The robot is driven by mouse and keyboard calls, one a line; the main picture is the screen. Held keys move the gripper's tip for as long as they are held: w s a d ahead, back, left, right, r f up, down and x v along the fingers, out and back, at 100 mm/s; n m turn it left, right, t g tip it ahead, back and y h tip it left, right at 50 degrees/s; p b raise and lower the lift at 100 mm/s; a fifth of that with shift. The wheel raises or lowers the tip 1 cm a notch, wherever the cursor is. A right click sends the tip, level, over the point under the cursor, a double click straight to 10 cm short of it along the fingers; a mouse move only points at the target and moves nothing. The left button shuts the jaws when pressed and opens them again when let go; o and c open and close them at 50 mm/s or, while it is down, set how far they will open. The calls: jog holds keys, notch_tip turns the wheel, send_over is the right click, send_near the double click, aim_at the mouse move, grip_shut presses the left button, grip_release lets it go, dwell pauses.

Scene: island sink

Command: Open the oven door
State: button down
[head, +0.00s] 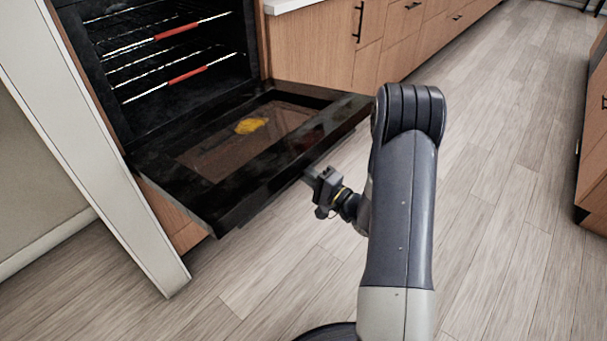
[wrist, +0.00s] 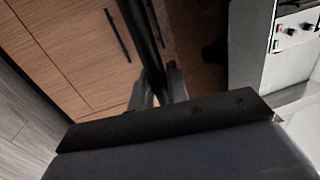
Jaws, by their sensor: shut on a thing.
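The black oven door (head: 225,190) is folded far down, close to level, with its inner face and brown glass turned up. Its hinge side is at the oven (head: 180,75), whose dark inside with wire racks shows. My gripper (head: 312,178) is at the door's free outer edge, low over the floor. In the wrist view my gripper's two fingers (wrist: 158,92) are closed on a long dark bar (wrist: 145,45) at the door's edge. Whether this bar is the handle or the door's rim I cannot tell. The handle is hidden from the head view.
A yellow patch (head: 251,125) lies on the door's inner glass. Wooden cabinets (head: 315,45) with black handles stand to the right of the oven, and a white panel (head: 85,150) to its left. The wooden floor (head: 500,190) is clear. Another cabinet (head: 594,165) is at the far right.

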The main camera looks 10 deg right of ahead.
jog(key=shift+r, duration=0.7)
jog(key=c, duration=1.4)
grip_release()
jog(key=shift+f, duration=0.15)
jog(key=shift+c, duration=0.2)
jog(key=p+v, duration=0.1)
jog(key=v, duration=0.9)
jog(key=shift+s+d, duration=0.2)
jog(key=shift+s, duration=0.1)
jog(key=shift+f, duration=0.1)
